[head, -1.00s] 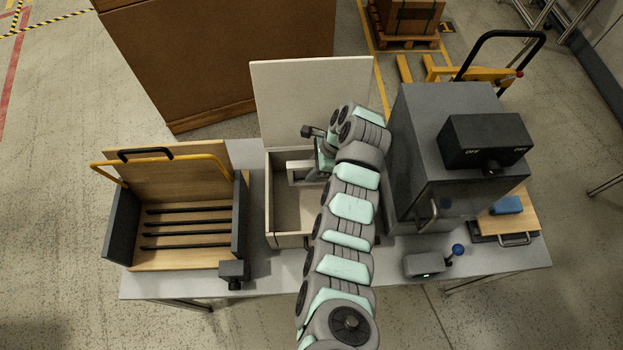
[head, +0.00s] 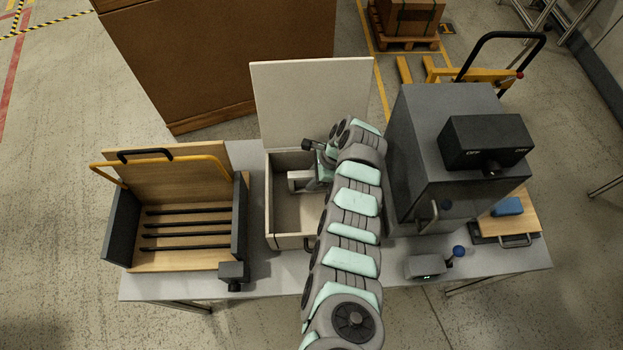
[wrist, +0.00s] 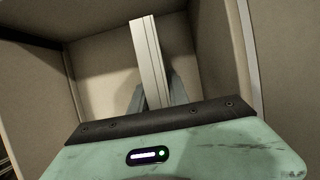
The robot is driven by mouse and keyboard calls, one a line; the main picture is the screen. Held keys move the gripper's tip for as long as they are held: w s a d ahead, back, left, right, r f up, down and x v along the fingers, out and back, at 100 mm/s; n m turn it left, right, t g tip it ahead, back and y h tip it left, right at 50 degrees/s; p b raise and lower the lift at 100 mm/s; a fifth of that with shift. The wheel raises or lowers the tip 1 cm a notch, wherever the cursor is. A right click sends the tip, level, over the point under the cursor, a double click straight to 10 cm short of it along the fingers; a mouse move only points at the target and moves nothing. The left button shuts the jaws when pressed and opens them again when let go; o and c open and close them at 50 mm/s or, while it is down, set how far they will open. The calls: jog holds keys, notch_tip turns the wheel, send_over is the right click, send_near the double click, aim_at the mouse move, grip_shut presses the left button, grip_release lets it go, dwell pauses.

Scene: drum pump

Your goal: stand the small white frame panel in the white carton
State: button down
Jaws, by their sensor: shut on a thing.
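The white carton (head: 283,212) stands open in the middle of the table, its lid raised at the back. The small white frame panel (head: 297,180) shows in part inside the carton, near its back, and my gripper covers its right part. In the wrist view the panel (wrist: 148,55) is a narrow upright strip seen edge-on, between my gripper's fingers. My gripper (wrist: 153,92) is shut on the panel, inside the carton's walls. In the head view my arm hides the carton's right part. Whether the panel touches the carton floor cannot be told.
A wooden rack (head: 185,235) with dark bars and a yellow handle stands left of the carton. A grey cabinet (head: 420,150) stands close on the right. A small grey box with a blue knob (head: 425,266) sits at the front right.

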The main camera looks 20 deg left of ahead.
jog(key=c, duration=1.3)
grip_release()
jog(key=shift+o, duration=0.2)
jog(key=v, duration=1.2)
jog(key=shift+r, duration=0.1)
